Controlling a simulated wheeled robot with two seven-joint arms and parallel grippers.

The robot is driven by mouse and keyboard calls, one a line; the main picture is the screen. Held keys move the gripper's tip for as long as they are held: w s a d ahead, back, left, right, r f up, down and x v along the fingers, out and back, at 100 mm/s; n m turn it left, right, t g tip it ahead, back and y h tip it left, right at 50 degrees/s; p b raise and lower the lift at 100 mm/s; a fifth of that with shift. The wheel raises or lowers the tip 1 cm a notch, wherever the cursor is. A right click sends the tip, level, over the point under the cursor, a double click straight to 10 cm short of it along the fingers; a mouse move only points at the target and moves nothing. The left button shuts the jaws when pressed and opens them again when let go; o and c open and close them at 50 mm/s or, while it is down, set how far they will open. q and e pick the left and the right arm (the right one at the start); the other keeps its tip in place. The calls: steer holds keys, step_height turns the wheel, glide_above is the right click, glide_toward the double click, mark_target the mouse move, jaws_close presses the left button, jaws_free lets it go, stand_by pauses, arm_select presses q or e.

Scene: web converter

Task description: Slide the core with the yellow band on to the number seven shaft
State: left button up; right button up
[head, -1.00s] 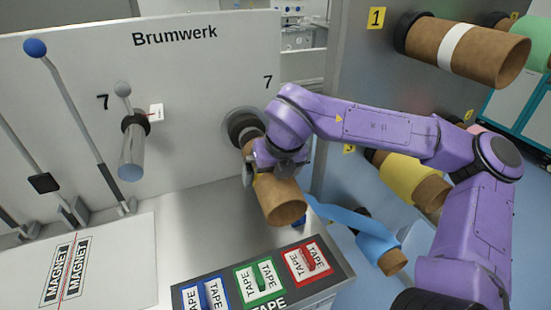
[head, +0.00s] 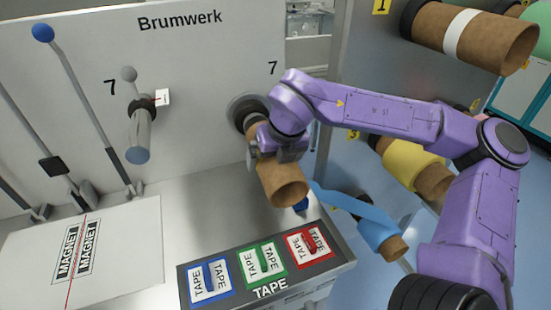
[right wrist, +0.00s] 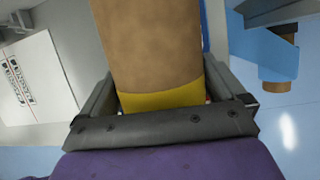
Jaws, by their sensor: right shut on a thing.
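The brown core (head: 283,182) is held in my right gripper (head: 278,150). The right wrist view shows its yellow band (right wrist: 162,100) between the jaws. In the head view the core lies in line with the dark round hub (head: 247,112) under the right-hand 7, its back end close to the hub. My gripper and arm hide part of this, so I cannot tell how far it sits around a shaft. A bare metal shaft (head: 139,135) stands out beside the left-hand 7. My left gripper is not in view.
Tape pads (head: 260,262) lie on the shelf below the core. A rack at the right carries a white-banded core (head: 460,36), a yellow-covered core (head: 410,165) and a blue one (head: 380,238). Levers (head: 85,105) and a magnet board (head: 78,250) are at the left.

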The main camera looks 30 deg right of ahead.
steer(key=shift+w+d+r+p, duration=0.1)
steer(key=shift+w+d+p, duration=0.15)
steer(key=shift+w, duration=0.65)
steer(key=shift+w+d+p, duration=0.1)
steer(key=shift+w+d, duration=0.2)
steer(key=shift+w, duration=0.6)
steer(key=shift+w+d, duration=0.1)
steer(key=shift+w, duration=0.35)
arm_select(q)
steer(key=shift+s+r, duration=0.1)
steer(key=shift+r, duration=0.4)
arm_select(e)
steer(key=shift+f, duration=0.2)
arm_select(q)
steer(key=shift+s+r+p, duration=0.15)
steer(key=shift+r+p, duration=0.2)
arm_select(e)
steer(key=shift+w+d, duration=0.15)
steer(key=shift+w, duration=0.45)
steer(key=shift+w+d, duration=0.15)
steer(key=shift+w, duration=0.4)
steer(key=shift+w, duration=0.25)
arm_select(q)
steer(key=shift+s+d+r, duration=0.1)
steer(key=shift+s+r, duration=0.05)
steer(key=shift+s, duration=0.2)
